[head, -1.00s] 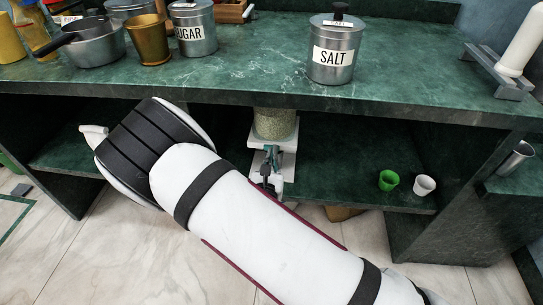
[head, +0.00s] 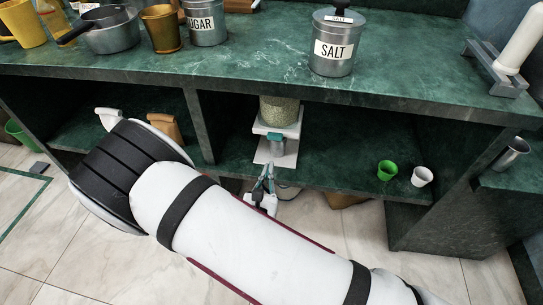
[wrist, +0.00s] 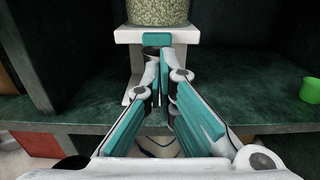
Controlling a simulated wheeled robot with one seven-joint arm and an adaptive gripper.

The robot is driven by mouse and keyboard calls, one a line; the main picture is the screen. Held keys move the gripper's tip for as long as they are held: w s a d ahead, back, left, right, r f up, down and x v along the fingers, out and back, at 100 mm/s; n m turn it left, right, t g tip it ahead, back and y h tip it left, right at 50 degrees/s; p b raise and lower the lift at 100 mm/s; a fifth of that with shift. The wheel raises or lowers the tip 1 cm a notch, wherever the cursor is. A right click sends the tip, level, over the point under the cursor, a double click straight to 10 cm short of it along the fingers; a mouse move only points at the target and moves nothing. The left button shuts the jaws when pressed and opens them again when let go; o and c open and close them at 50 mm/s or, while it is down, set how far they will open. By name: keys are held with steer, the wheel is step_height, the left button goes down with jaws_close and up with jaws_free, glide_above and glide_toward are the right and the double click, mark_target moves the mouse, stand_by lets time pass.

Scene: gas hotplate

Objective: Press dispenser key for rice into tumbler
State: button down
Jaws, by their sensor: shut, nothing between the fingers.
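The dispenser, a white stand (head: 292,131) with a clear container of pale green grains (head: 279,110), stands on the lower shelf. Its teal key (head: 276,138) is on the front, and shows as a wide teal bar (wrist: 143,37) in the wrist view. A grey metal tumbler (head: 278,152) stands under the key. In the wrist view my fingers hide most of the tumbler. My gripper (head: 265,172) is shut and empty, in front of and below the key, apart from it in the head view. In the wrist view its fingertips (wrist: 158,55) appear just below the key.
A green cup (head: 387,170) and a white cup (head: 422,176) stand to the right on the lower shelf. The counter (head: 250,68) overhangs the dispenser. An upright divider (head: 202,125) is on the left.

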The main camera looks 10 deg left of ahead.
steer(key=shift+s, duration=1.1)
stand_by(0.8)
